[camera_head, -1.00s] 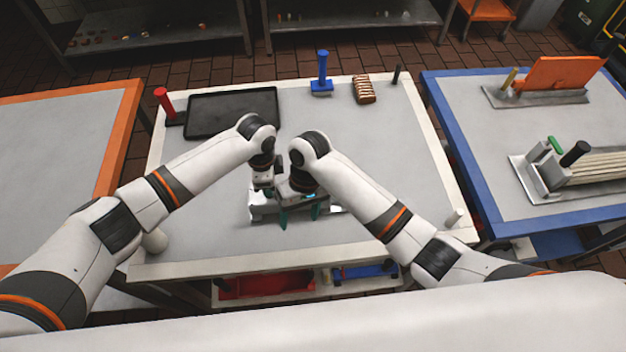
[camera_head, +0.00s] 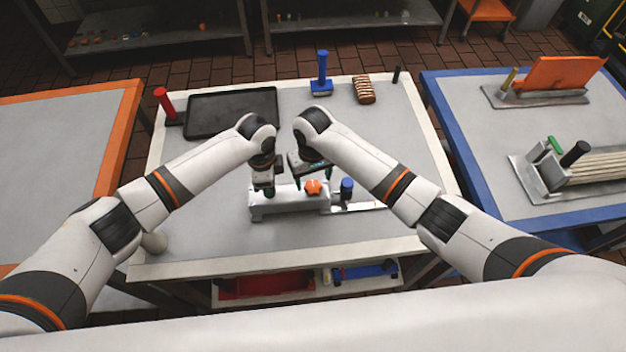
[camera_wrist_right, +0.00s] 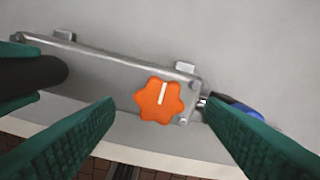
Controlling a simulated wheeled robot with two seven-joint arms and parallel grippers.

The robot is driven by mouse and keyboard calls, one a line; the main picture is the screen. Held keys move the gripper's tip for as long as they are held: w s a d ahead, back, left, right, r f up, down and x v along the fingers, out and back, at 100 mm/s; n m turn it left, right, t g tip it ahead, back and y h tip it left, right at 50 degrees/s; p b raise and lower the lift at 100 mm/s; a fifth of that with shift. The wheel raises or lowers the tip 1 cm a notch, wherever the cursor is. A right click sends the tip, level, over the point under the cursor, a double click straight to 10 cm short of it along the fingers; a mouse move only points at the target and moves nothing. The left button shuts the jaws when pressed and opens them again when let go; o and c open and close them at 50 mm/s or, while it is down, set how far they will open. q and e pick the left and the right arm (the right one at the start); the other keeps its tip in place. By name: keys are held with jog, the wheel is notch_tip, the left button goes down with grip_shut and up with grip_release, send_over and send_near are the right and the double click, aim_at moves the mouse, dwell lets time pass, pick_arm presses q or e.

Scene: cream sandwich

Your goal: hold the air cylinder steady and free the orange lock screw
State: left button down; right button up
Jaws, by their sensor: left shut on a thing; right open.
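The air cylinder (camera_head: 290,203) is a grey metal block lying on the middle table; its body also shows in the right wrist view (camera_wrist_right: 110,72). The orange lock screw (camera_head: 313,187) is a lobed knob at its right part, and in the right wrist view it carries a white mark (camera_wrist_right: 158,101). My left gripper (camera_head: 263,190) is shut at the cylinder's left end; what its fingers hold is hidden in the head view. My right gripper (camera_head: 310,178) is open just behind the screw. In the right wrist view its green fingers (camera_wrist_right: 158,118) stand apart, with the screw showing between them.
A black tray (camera_head: 232,113), red-handled tool (camera_head: 164,101), blue-handled stamp (camera_head: 322,75) and striped brown block (camera_head: 363,90) lie toward the back. The table's front right is clear.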

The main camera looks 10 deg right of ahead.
aim_at(313, 188)
jog(key=shift+f, duration=1.15)
jog(key=c, duration=1)
jog(key=shift+o, duration=0.2)
